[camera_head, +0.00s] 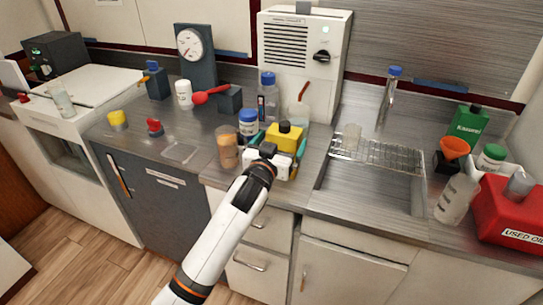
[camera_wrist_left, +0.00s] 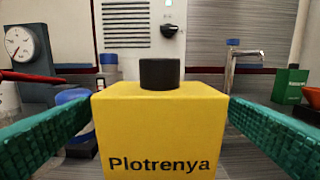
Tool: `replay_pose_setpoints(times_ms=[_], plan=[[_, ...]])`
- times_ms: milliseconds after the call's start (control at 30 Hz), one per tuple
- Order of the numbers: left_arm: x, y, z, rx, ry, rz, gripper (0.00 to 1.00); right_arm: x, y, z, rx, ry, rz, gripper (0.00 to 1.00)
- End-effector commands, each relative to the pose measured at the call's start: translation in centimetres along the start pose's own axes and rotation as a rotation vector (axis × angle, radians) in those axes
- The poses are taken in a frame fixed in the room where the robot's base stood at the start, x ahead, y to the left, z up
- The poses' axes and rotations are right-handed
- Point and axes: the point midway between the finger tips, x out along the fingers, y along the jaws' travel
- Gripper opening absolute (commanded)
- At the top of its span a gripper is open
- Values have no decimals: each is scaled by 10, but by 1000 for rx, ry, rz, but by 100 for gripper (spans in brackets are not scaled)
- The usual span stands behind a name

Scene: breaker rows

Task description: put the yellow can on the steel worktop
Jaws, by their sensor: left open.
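The yellow can (camera_head: 285,136) is boxy with a black cap and stands upright near the front of the steel worktop (camera_head: 318,142), left of the sink; its base is hidden by my gripper. It fills the middle of the left wrist view (camera_wrist_left: 160,130), its "Plotrenya" label facing me. My left gripper (camera_head: 280,145) is open, with one teal finger on each side of the can. Whether the fingers touch it is not clear. My right gripper is not in view.
An amber jar (camera_head: 227,147) and a blue-lidded white jar (camera_head: 248,122) stand close left of the can. The sink (camera_head: 370,188) with a wire rack (camera_head: 385,153) lies right.

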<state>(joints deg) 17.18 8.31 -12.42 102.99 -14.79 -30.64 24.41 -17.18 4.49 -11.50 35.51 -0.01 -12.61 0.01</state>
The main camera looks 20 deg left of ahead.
Motion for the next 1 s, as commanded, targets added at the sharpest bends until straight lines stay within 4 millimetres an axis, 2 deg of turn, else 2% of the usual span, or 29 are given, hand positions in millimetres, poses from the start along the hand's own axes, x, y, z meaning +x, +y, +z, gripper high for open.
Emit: replay_pose_setpoints(times_ms=[33, 200, 400, 900, 1000], plan=[[-11, 0, -1, -1, 0, 0, 99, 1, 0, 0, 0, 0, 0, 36], [-42, 0, 0, 1, 0, 0, 99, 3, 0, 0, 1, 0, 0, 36], [-64, 0, 0, 0, 0, 1, 99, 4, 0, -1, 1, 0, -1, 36], [-68, 0, 0, 1, 0, 0, 99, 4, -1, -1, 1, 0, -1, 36], [-71, 1, -5, 1, 19, 4, 99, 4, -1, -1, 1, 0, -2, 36]])
